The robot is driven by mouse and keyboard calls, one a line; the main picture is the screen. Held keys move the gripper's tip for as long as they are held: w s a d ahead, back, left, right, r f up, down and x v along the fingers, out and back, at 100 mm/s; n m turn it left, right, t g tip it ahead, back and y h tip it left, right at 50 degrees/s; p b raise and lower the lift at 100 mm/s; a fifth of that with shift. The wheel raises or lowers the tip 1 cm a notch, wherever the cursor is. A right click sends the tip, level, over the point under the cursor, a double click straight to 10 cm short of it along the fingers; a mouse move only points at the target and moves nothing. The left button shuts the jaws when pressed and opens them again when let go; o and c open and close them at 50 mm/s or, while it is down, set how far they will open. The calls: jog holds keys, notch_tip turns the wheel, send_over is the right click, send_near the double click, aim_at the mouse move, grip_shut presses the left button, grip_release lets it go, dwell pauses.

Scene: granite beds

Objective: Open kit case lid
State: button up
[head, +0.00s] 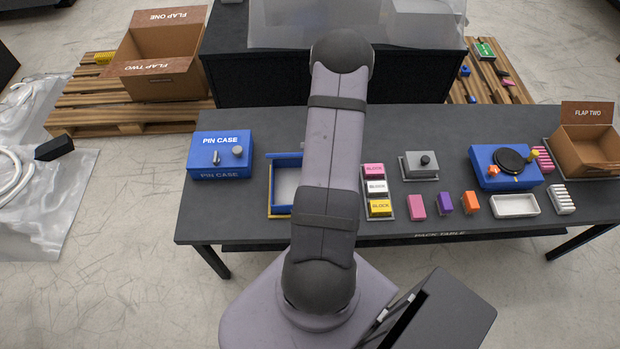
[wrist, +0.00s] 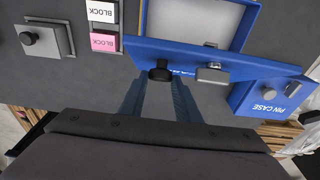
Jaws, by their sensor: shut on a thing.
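The kit case (head: 271,200) is a blue box with a pale interior, left of my arm in the head view. Its blue lid (head: 285,160) is raised at the far edge, and the inside is exposed. In the wrist view the lid (wrist: 240,62) is seen nearly edge-on, with the pale interior (wrist: 195,18) beyond it. The lid carries a dark knob (wrist: 160,71) and a grey metal latch (wrist: 213,73). My gripper (wrist: 159,84) is shut on the dark knob, one finger on each side. In the head view my arm hides the gripper and part of the case.
A shut blue pin case (head: 221,155) stands left of the kit case. A tray of blocks (head: 377,190) is close on the right. Farther right are a grey lidded box (head: 420,165), small coloured blocks, a blue case with a black disc (head: 509,160) and a cardboard box (head: 585,150).

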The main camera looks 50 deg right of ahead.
jog(key=shift+w+d, duration=0.1)
jog(key=shift+d, duration=0.05)
jog(key=shift+w+d+r, duration=0.3)
jog(key=shift+w+d, duration=0.6)
jog(key=shift+w, duration=0.05)
jog(key=shift+w+d, duration=0.1)
jog(key=shift+w+d+b, duration=0.7)
jog(key=shift+w+d, duration=0.2)
jog(key=shift+w+d, duration=0.1)
